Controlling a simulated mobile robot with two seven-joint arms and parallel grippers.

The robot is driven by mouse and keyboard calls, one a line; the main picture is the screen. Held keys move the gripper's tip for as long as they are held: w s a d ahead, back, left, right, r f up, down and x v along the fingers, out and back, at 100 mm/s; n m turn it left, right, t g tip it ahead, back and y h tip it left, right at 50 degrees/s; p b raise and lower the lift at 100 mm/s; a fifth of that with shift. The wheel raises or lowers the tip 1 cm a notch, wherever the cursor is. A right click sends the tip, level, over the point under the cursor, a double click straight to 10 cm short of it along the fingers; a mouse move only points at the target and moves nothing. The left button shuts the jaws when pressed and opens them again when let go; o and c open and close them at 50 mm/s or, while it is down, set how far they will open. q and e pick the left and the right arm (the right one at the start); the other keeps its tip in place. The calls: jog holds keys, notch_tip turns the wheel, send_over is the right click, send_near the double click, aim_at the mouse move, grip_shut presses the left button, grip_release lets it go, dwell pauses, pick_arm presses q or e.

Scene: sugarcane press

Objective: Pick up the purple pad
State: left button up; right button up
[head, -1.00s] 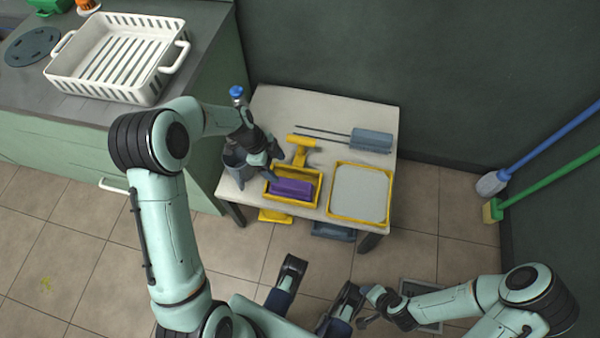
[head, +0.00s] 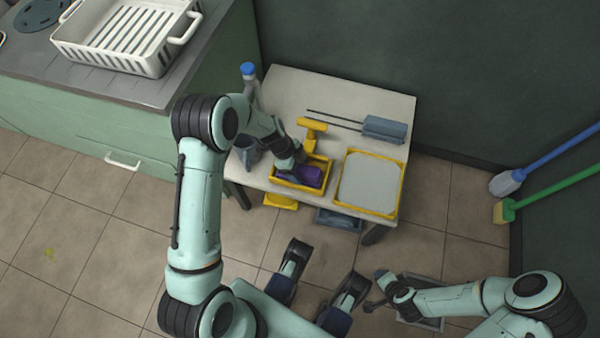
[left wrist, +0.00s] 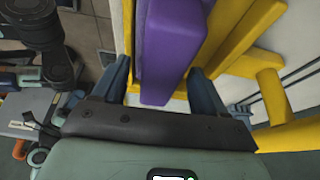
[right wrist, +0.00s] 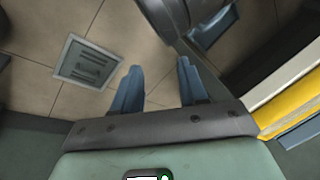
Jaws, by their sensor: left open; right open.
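The purple pad (head: 311,175) lies in a yellow tray (head: 283,184) at the front of the small white table. My left gripper (head: 296,166) is over the tray, covering the pad's left part in the head view. In the left wrist view the pad (left wrist: 170,50) sits between the two open fingers of the left gripper (left wrist: 160,85), with the yellow tray wall (left wrist: 235,40) beside it. Whether the fingers touch the pad I cannot tell. My right gripper (right wrist: 155,85) is open and empty above the tiled floor, away from the table.
A counter with a white basket (head: 130,38) stands at left.

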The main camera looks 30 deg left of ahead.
aim_at(300, 168)
pick_arm(q)
jog(key=shift+f, duration=0.25)
jog(key=c, duration=1.2)
notch_tip(300, 168, up, 10)
jog(key=shift+d+r+p, duration=0.1)
jog(key=shift+p, duration=1.15)
pick_arm(e)
jog(key=shift+g+y, duration=0.3)
jog(key=shift+g, duration=0.3)
jog(key=s, duration=0.1)
jog(key=s+a+r, duration=0.2)
jog(key=shift+s+r, duration=0.25)
jog(key=shift+s, duration=0.05)
pick_arm(q)
jog(key=o, duration=0.3)
pick_arm(e)
jog(key=shift+d+r, duration=0.1)
